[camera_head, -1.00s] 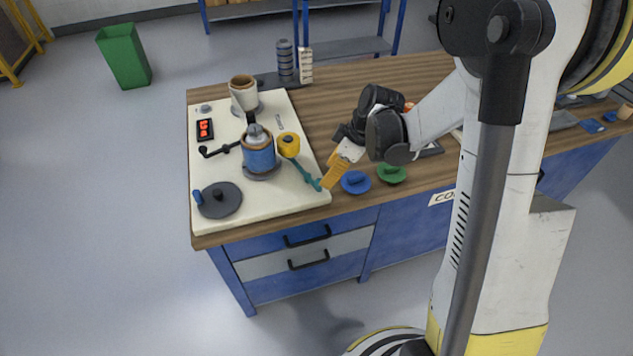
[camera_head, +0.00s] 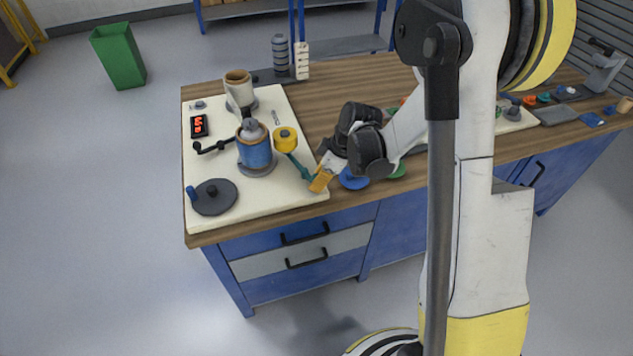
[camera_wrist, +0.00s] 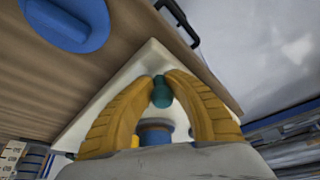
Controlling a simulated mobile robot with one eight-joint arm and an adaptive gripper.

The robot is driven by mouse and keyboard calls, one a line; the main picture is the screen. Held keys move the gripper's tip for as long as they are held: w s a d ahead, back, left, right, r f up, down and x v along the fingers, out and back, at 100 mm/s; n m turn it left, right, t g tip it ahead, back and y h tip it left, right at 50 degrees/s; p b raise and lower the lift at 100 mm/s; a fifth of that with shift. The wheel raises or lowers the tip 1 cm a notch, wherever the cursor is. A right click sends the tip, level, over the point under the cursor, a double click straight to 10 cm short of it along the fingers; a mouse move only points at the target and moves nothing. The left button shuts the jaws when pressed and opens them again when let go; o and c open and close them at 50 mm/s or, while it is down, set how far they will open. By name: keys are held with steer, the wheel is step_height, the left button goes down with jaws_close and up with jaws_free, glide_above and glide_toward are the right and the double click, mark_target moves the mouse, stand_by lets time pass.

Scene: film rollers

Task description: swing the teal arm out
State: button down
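The teal arm (camera_head: 299,168) is a thin bar on the cream panel (camera_head: 220,231). It runs from a yellow roller (camera_head: 285,139) toward the panel's front right corner. My gripper (camera_head: 319,181) is at the arm's outer end and hides that end in the head view. In the wrist view, the two yellow fingertips of my gripper (camera_wrist: 160,80) close in on both sides of the teal end (camera_wrist: 161,93) and appear to touch it. A blue roller (camera_head: 256,152) stands left of the yellow one.
A blue disc (camera_head: 353,179) and a partly hidden green disc (camera_head: 398,171) lie just right of my gripper. A dark disc with a blue knob (camera_head: 214,197), a black crank (camera_head: 213,147) and a cream roll (camera_head: 239,87) are on the panel.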

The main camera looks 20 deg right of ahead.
mark_target(300, 189)
steer(key=shift+a, duration=0.2)
stand_by(0.5)
steer(key=a+m, duration=0.1)
steer(key=m+t+b, duration=0.1)
steer(key=m, duration=0.1)
steer(key=shift+s+a+m+h, duration=0.1)
steer(key=shift+a+m+h, duration=0.2)
steer(key=shift+a+h, duration=0.1)
steer(key=shift+w+a+r+m+t+h+b, duration=0.1)
steer(key=shift+a+m+t+h+b, duration=0.2)
steer(key=shift+m, duration=0.55)
steer(key=shift+w+a+m+t+h+b, duration=0.15)
steer(key=shift+a+m+h, duration=0.25)
steer(key=shift+m, duration=0.45)
steer(key=shift+a, duration=0.1)
steer(key=c, duration=1.2)
jaws_free()
steer(key=shift+s, duration=0.1)
steer(key=v, duration=1.2)
